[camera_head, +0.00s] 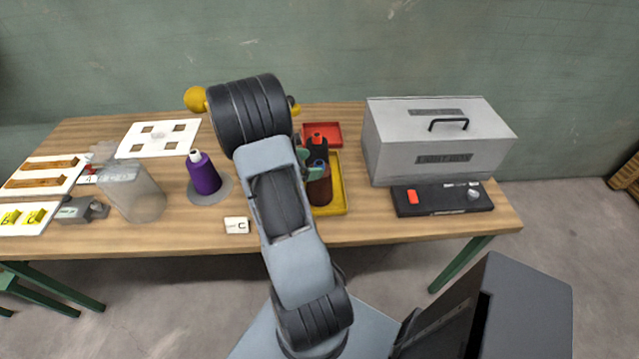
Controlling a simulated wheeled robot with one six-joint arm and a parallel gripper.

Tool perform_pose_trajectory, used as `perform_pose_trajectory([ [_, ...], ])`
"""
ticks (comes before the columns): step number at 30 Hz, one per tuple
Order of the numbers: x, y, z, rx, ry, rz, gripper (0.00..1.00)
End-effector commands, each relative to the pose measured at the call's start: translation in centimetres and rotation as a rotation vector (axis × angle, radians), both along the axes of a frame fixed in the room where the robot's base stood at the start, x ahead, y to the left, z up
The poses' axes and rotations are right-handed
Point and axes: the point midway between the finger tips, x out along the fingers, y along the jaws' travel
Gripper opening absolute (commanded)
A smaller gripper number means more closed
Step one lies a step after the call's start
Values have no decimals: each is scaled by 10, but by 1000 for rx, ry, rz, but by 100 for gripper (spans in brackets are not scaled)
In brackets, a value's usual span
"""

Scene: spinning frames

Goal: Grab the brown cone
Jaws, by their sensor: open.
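The brown cone (320,190) stands upright on a yellow tray (338,208) right of the middle of the table. My arm hides part of its left side. My gripper (316,170) is at the top of the cone, with dark and green parts showing there. The gripper is open. Its fingertips are small and partly hidden, so I cannot tell whether they are around the cone or just above it.
A purple cone (204,174) stands on a grey disc at left. A red tray (326,131) lies behind. A clear jar (136,192) and a white card (237,225) are at left.

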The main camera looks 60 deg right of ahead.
Motion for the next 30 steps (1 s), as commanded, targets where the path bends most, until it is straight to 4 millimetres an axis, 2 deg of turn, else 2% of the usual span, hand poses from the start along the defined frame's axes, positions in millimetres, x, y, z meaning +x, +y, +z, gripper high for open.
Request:
perform_pose_trajectory([
  [5, -4, -7, -3, 1, 0, -1, 83],
  [15, -23, -39, -19, 1, 0, -1, 83],
  [26, -25, -45, -23, 0, -2, 1, 83],
  [30, -25, -45, -23, 0, -2, 1, 70],
])
